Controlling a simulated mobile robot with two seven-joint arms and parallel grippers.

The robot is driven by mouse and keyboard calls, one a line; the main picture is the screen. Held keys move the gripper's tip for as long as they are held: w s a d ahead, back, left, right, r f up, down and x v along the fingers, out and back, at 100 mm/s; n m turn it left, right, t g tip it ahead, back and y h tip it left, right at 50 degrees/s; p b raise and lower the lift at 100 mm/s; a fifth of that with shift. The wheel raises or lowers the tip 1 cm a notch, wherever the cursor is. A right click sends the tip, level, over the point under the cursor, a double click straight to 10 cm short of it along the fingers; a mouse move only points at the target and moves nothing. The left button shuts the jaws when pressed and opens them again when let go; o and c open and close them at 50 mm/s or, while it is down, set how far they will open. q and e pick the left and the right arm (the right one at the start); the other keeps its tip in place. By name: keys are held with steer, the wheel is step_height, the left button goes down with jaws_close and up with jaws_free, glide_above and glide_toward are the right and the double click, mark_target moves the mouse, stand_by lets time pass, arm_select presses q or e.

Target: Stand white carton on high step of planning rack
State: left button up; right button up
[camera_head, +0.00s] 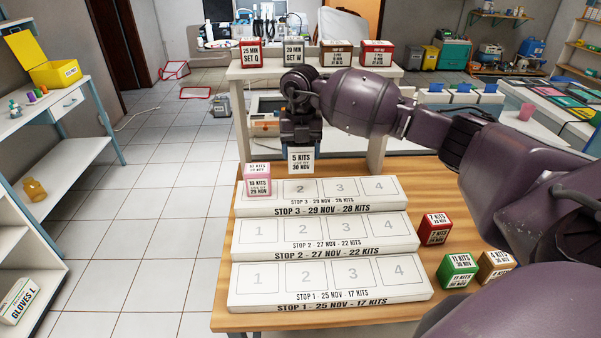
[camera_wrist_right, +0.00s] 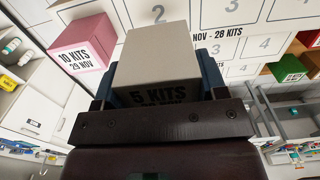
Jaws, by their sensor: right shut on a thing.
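The white carton (camera_head: 301,163), marked 5 KITS 30 NOV, is held upright in my right gripper (camera_head: 301,148). In the right wrist view the white carton (camera_wrist_right: 155,55) sits between the two dark blue fingers, which are shut on it. In the head view it appears just above the far edge of slot 2 on the high step of the planning rack (camera_head: 310,209), labelled STOP 3. Its gap to the step cannot be told exactly. A pink carton (camera_head: 257,182) stands in slot 1, left of it. Slots 2, 3 and 4 look bare. My left gripper is not in view.
The lower steps, STOP 2 (camera_head: 318,255) and STOP 1 (camera_head: 325,306), are empty. Red (camera_head: 434,228), green (camera_head: 458,270) and tan (camera_head: 494,265) cartons stand right of the rack. Several cartons line the white shelf (camera_head: 246,74) behind.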

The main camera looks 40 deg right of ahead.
steer(key=shift+f, duration=3.45)
steer(key=shift+f, duration=0.2)
steer(key=o, duration=0.9)
steer(key=shift+o, duration=0.2)
step_height(320, 180, up, 12)
steer(key=shift+r, duration=0.2)
